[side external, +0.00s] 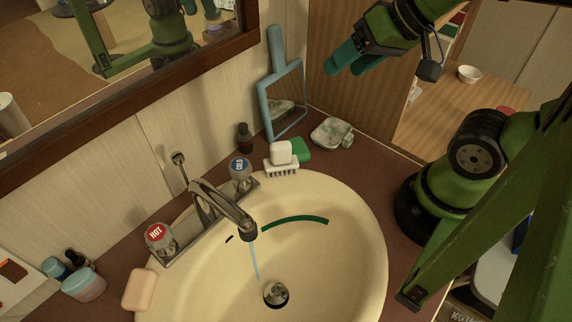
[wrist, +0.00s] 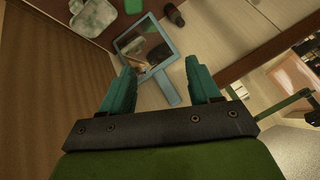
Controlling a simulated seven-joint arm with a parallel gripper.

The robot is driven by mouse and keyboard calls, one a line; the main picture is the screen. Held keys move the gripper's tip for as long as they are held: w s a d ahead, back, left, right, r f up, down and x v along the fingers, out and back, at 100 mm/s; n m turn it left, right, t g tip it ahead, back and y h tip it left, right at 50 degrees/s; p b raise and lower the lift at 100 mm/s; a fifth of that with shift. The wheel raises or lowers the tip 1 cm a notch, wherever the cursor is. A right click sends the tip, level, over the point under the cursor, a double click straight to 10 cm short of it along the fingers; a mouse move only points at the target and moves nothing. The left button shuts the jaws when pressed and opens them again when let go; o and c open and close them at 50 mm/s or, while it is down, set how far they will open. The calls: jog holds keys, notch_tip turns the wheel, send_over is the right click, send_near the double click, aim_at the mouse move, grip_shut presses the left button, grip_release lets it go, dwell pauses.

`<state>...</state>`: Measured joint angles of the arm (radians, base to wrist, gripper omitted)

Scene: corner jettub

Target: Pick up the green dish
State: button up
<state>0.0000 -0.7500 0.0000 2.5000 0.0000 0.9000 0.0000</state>
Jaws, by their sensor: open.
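A pale green, marbled dish (side external: 331,133) lies on the brown counter at the back corner, right of the blue hand mirror. In the wrist view the marbled dish (wrist: 92,17) is at the top left, partly cut off. A plain green object (side external: 302,149) sits just left of it, partly hidden behind a white block; it also shows at the wrist view's top edge (wrist: 132,5). I cannot tell whether it is also a dish. My gripper (side external: 338,62), with teal fingers, is open and empty, high above the counter and apart from both. The wrist view shows its spread fingertips (wrist: 159,68).
A blue-framed hand mirror (side external: 284,102) leans upright against the wall near the dish. A white brush (side external: 281,170) and a small dark bottle (side external: 244,137) stand nearby. The sink (side external: 350,215) with its running faucet (side external: 222,208) fills the front. A wooden panel (side external: 345,100) rises behind the dish.

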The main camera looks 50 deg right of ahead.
jog(key=n+g+h, duration=0.2)
jog(key=n+g, duration=0.2)
jog(key=g, duration=0.3)
send_near(352, 137)
notch_tip(352, 137, down, 9)
jog(key=shift+w+r, duration=0.15)
grip_shut()
dwell(0.4)
